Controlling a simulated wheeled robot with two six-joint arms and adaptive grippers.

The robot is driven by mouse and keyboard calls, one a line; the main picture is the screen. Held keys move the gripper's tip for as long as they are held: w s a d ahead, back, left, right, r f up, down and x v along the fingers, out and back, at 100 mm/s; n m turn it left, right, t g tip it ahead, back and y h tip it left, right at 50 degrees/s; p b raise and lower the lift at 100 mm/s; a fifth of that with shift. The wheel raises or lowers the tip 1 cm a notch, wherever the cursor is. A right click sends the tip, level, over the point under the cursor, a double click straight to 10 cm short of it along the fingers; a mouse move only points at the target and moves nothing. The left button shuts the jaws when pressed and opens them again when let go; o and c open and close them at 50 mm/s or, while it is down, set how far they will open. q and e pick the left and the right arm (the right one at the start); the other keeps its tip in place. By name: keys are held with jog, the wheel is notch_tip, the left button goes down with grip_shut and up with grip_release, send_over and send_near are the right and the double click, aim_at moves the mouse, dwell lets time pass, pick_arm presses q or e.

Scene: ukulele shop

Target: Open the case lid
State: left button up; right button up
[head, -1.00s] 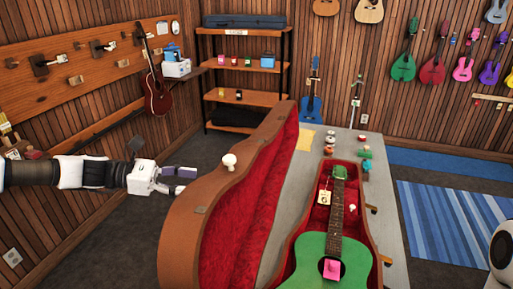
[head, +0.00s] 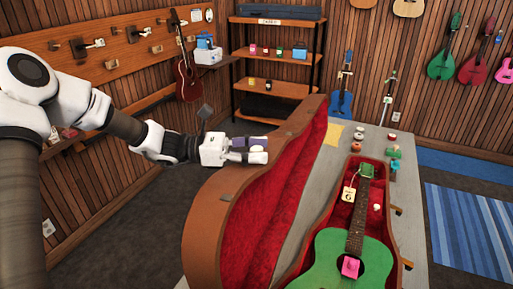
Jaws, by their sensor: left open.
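The guitar case lid (head: 212,215), brown outside with red lining, stands raised on the left side of the case (head: 398,213). A green ukulele (head: 342,256) with a tag lies in the red-lined case. A small cream knob (head: 257,149) sits on the lid's outer side, partly covered by my fingers. My left gripper (head: 252,150) is at this knob, with its open fingers around it; whether they touch it I cannot tell. My right gripper is out of view.
The case rests on a grey table (head: 318,176). Small jars (head: 392,137) and a yellow cloth (head: 334,133) lie near its far end. A shelf rack (head: 276,86) stands behind. The floor left of the lid is clear.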

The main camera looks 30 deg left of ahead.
pick_arm(q)
grip_shut()
jog(key=shift+d+f+b, duration=0.1)
jog(key=shift+d+b, duration=0.95)
jog(key=shift+b, duration=0.15)
jog(key=shift+y, duration=0.5)
jog(key=d, duration=0.2)
jog(key=d+r, duration=0.1)
jog(key=d+b, duration=0.1)
jog(key=d, duration=0.1)
jog(key=shift+w+d+r, duration=0.15)
jog(key=shift+w+d, duration=0.1)
jog(key=shift+d, duration=0.1)
grip_release()
jog(key=shift+a, duration=0.2)
jog(key=shift+d, duration=0.1)
